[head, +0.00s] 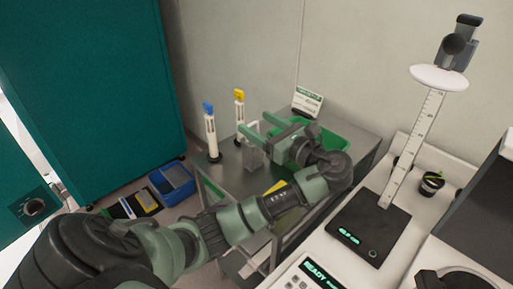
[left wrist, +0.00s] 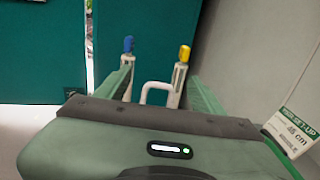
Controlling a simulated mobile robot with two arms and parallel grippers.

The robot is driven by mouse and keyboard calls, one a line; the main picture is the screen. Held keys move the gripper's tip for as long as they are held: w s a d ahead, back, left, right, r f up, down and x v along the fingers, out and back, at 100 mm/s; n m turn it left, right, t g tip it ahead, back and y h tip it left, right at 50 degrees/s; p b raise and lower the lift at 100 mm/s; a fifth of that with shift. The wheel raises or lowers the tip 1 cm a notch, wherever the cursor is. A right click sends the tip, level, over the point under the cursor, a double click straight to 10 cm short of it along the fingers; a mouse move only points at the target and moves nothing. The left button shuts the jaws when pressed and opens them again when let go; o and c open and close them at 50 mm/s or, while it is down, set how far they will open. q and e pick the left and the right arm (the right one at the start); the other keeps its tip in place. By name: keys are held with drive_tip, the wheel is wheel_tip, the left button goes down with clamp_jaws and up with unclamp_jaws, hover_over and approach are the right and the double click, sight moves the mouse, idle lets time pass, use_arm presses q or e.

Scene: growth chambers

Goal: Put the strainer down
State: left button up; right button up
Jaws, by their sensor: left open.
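What looks like the strainer, a small see-through box (head: 254,157) with a white loop handle, stands on the metal cart top in the head view. My left gripper (head: 258,125) is open, its two green fingers reaching left over the cart beside the handle. In the left wrist view the white handle (left wrist: 158,86) shows between the open fingers of my left gripper (left wrist: 161,88), with no clear contact. The box below it is hidden there by the gripper body. My right gripper is not in view.
A blue-capped tube (head: 211,138) and a yellow-capped tube (head: 239,110) stand on the cart (head: 352,137). A green tray (head: 330,141) and a sign card (head: 307,102) are behind my wrist. A black scale (head: 367,228) with a tall ruler stands on the right bench.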

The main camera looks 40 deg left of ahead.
sight(251, 123)
use_arm(q)
drive_tip(key=a, duration=0.1)
drive_tip(key=a+f, duration=0.1)
drive_tip(key=a, duration=0.3)
drive_tip(key=shift+w+a+f, duration=0.15)
drive_tip(key=shift+w+a, duration=0.1)
drive_tip(key=shift+w, duration=0.1)
drive_tip(key=shift+a, duration=0.25)
clamp_jaws()
